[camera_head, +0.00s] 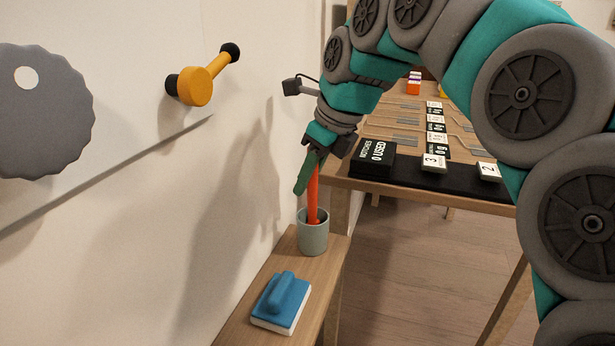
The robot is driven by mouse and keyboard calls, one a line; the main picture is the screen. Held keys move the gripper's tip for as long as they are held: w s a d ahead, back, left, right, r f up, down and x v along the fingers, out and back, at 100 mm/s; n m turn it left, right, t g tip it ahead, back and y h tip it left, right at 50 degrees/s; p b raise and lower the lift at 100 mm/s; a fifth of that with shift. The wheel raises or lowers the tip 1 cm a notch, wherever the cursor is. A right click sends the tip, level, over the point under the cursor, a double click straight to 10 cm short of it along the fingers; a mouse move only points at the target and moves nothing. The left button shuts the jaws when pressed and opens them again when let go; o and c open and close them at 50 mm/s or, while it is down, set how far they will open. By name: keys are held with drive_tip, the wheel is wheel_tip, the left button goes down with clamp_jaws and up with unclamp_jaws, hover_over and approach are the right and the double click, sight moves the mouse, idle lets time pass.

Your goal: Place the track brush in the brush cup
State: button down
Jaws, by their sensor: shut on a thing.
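The track brush (313,192) shows as an orange-red stick, nearly upright. Its lower end is inside the mouth of the grey-green brush cup (313,240), so that end is hidden. The cup stands upright on a narrow wooden ledge (262,262) by the wall. My gripper (315,157) points down above the cup and is shut on the upper part of the brush. A dark green piece (303,177) slants down beside the brush; I cannot tell whether it is a finger. Whether the brush touches the cup's bottom is hidden.
A blue-and-white block with a grip (282,298) lies on the ledge in front of the cup. A wooden table (420,182) with numbered tiles stands behind at right.

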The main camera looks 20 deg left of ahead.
drive_tip(key=c, duration=0.8)
unclamp_jaws()
drive_tip(key=shift+o, duration=0.2)
drive_tip(key=p+v, duration=0.1)
drive_tip(key=v, duration=1.1)
drive_tip(key=shift+r, duration=0.1)
drive_tip(key=s+d+f+n+g+h, duration=0.1)
drive_tip(key=s+d+f+n+h, duration=0.1)
drive_tip(key=s+d+f+n, duration=0.8)
drive_tip(key=s+d+f+n+g+h, duration=0.2)
drive_tip(key=s+d+f+n, duration=0.9)
drive_tip(key=f, duration=1.1)
drive_tip(key=s+d, duration=0.3)
drive_tip(key=s, duration=0.2)
drive_tip(key=shift+d+f+n, duration=0.15)
drive_tip(key=shift+d+n, duration=0.15)
